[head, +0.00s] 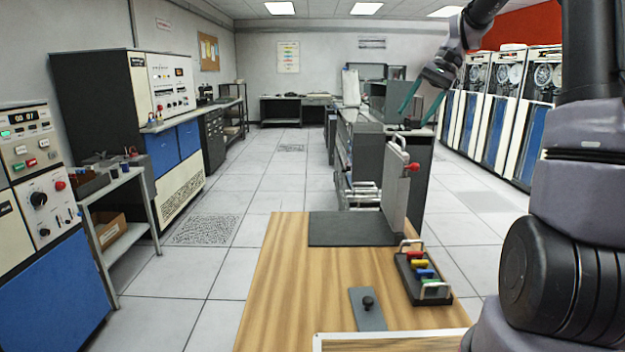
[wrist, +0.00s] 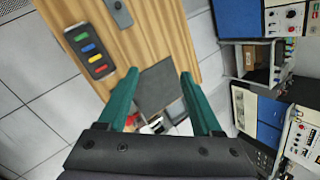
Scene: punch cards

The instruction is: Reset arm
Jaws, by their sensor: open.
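My gripper (head: 422,103) is raised in the upper right of the head view, above the far side of the wooden table (head: 285,270). Its two teal fingers are spread apart with nothing between them. In the wrist view my gripper (wrist: 160,92) also shows open and empty, with the table (wrist: 150,30) below it. My arm is bent at the right of the head view.
The table holds a dark mat (head: 350,230), an upright grey panel with a red knob (head: 396,190), a black tray with colored pieces (head: 424,275) and a grey plate with a black knob (head: 367,310). Tape cabinets (head: 500,110) stand right.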

